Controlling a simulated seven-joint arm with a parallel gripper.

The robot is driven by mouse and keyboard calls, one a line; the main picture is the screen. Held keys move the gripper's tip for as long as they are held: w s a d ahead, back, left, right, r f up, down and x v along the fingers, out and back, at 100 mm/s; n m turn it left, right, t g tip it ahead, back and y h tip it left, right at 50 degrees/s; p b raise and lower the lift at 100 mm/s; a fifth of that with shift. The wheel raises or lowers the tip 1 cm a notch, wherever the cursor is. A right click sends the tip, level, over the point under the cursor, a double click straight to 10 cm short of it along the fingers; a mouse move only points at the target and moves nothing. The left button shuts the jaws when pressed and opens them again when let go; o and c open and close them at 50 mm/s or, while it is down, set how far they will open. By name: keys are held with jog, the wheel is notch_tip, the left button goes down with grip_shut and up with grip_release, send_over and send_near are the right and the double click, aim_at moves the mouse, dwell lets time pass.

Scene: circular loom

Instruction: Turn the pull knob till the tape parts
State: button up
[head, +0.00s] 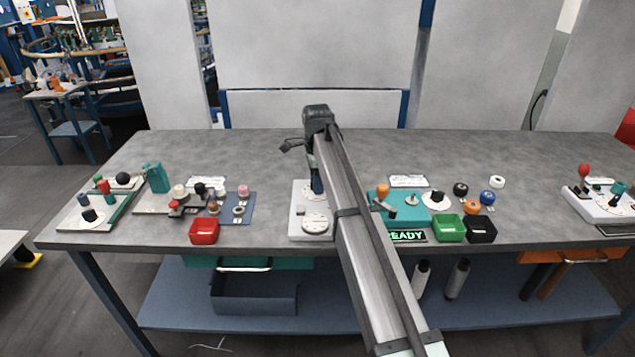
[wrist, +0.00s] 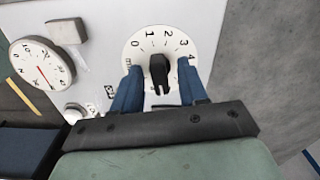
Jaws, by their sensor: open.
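The black pull knob (wrist: 158,70) sits on a round white dial (wrist: 133,52) numbered from 0 upward. My gripper (wrist: 160,80) is open, with one blue finger on each side of the knob; I cannot tell whether they touch it. In the head view my gripper (head: 317,182) points down over the white tester (head: 299,225), and the knob is hidden there. A gauge (wrist: 40,64) with a red needle lies left of the dial. The tape is not clear; a faint pale strip shows near the block.
A red bin (head: 204,231) stands left of the tester. Right of it are a teal station (head: 380,213) with an orange-knobbed lever, a READY sign (head: 408,236), a green bin (head: 450,228) and a black bin (head: 481,230). The back of the table is clear.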

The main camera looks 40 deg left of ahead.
jog(key=shift+r, duration=3.45)
